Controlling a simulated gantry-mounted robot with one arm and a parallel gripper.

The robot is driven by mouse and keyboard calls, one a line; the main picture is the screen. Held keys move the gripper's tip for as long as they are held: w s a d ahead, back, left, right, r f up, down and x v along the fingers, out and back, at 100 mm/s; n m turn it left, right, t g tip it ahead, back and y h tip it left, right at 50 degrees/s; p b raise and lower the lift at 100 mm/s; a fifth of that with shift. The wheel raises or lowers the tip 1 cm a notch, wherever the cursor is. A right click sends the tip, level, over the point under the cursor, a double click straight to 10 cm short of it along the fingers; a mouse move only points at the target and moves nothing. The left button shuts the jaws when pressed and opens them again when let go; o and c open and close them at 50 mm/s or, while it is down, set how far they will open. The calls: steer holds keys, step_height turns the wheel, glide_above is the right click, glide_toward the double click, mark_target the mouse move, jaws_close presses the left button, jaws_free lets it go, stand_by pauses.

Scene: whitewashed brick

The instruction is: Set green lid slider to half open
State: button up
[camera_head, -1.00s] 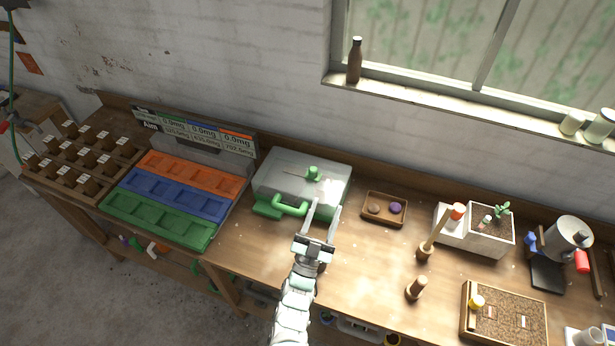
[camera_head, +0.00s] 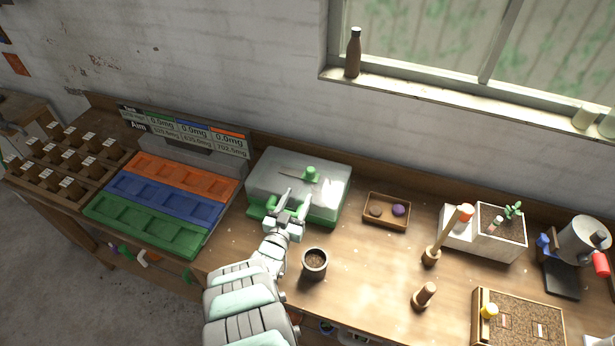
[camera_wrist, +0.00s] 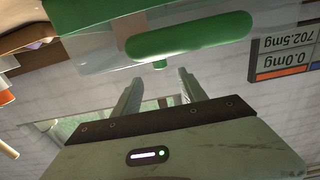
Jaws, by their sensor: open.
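The grey box (camera_head: 262,182) stands on the workbench, with a green lower part. Its green slider knob (camera_head: 311,173) sits on top, at the right end of a thin slot (camera_head: 290,175). My gripper (camera_head: 292,203) is at the front of the box, in front of and below the knob, with its two fingers spread and empty. In the wrist view, the green handle (camera_wrist: 190,36) lies across the top, just beyond the open fingers (camera_wrist: 160,88).
A dark pot (camera_head: 315,263) stands near my wrist on the right. A small wooden tray (camera_head: 387,225) lies right of the box. Green, blue and orange trays (camera_head: 165,205) and an amount display (camera_head: 185,135) are on the left. The bench is clear between the pot and the tray.

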mark_target(309, 175)
steer(key=b+x, duration=0.2)
steer(key=x, duration=0.4)
steer(key=shift+s+d+f, duration=0.1)
steer(key=shift+f, duration=0.05)
steer(key=shift+x, duration=0.75)
steer(key=shift+b+x, duration=0.65)
steer(key=shift+x, duration=0.15)
steer(key=shift+w+d+b, duration=0.2)
steer(key=shift+w+b, duration=0.2)
steer(key=shift+w, duration=0.3)
steer(key=shift+c, duration=0.4)
jaws_close()
